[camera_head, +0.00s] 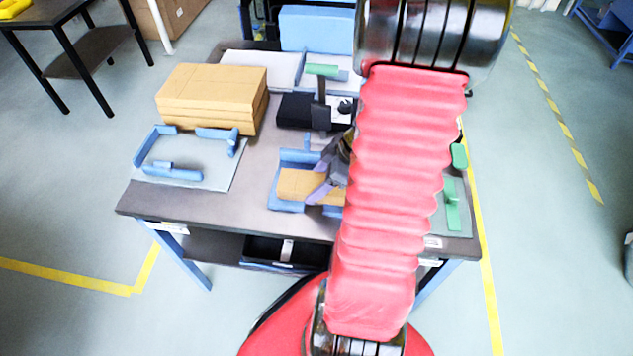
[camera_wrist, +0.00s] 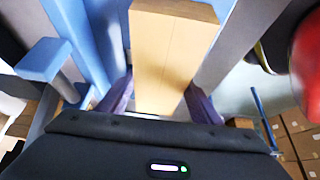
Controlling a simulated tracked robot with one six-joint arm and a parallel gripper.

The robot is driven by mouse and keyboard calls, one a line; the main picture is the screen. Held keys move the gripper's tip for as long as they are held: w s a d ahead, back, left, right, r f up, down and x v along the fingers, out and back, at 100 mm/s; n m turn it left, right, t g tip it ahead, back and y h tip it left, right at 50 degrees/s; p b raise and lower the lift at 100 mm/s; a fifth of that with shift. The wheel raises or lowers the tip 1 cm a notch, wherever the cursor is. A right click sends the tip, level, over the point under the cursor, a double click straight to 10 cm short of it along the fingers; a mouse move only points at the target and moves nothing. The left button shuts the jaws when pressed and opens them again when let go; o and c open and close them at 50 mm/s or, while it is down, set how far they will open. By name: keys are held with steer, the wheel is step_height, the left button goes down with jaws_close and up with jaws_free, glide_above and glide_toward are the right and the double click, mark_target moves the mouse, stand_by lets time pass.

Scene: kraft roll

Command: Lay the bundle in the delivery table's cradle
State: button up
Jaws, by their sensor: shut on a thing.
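The kraft-brown bundle (camera_head: 297,184) sits low at a blue cradle (camera_head: 286,206) near the middle front of the table. Blue walls show in front of and behind it; I cannot tell whether it rests fully on the cradle's bottom. My gripper (camera_head: 325,188) is shut on the bundle's right part, partly hidden by my red arm. In the wrist view the bundle (camera_wrist: 170,60) runs away from me between the two dark purple fingers (camera_wrist: 158,102). A blue cradle part (camera_wrist: 80,40) stands left of it there.
A stack of brown sheets (camera_head: 211,95) lies at the table's back left. A blue-cornered grey plate (camera_head: 205,178) is in front of it. A black device with a green-handled upright (camera_head: 321,95) stands behind the cradle. Green blocks (camera_head: 452,205) are on the right.

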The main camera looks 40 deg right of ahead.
steer(key=o, duration=1.3)
steer(key=shift+c, duration=0.2)
steer(key=v, duration=1.2)
